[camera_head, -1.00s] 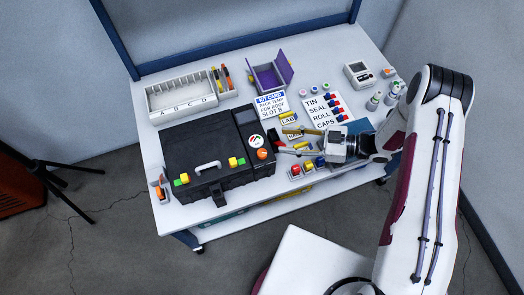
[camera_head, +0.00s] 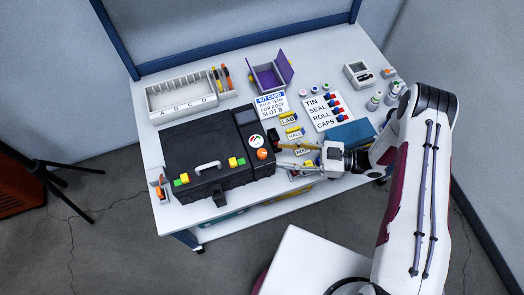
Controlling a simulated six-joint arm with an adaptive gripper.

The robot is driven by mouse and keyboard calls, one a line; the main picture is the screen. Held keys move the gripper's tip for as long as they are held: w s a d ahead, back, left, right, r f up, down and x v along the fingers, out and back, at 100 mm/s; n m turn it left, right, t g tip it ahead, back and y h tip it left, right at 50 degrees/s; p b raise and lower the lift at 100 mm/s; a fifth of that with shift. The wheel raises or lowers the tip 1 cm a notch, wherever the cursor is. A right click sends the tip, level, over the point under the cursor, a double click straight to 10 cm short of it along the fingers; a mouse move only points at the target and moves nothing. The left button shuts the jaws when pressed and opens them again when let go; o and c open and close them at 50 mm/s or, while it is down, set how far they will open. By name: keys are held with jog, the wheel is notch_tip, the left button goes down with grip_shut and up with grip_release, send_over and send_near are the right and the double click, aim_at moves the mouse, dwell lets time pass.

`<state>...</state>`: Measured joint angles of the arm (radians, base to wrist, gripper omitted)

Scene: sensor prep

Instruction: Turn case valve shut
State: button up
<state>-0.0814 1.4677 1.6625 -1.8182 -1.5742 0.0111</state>
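The black case (camera_head: 190,150) lies closed on the table, with a grey handle and yellow-green latches on its front edge. An orange round knob (camera_head: 262,154), which looks like the case valve, sits at the right end of the case below a round white-red-green dial (camera_head: 256,141). Its exact turn position is too small to tell. My gripper (camera_head: 279,154) is just right of the knob, pointing left, its two fingers apart with nothing seen between them. The fingertips are close to the case's right side; I cannot tell whether they touch it.
Yellow-labelled pieces (camera_head: 291,132) and a blue box (camera_head: 350,134) lie close to my gripper. A label card (camera_head: 327,112), kit card (camera_head: 271,106), purple open box (camera_head: 268,76) and white lettered tray (camera_head: 181,96) stand farther back. Small bottles (camera_head: 375,100) stand at the right.

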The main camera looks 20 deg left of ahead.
aim_at(267, 153)
jog(key=shift+x, duration=3.8)
grip_shut()
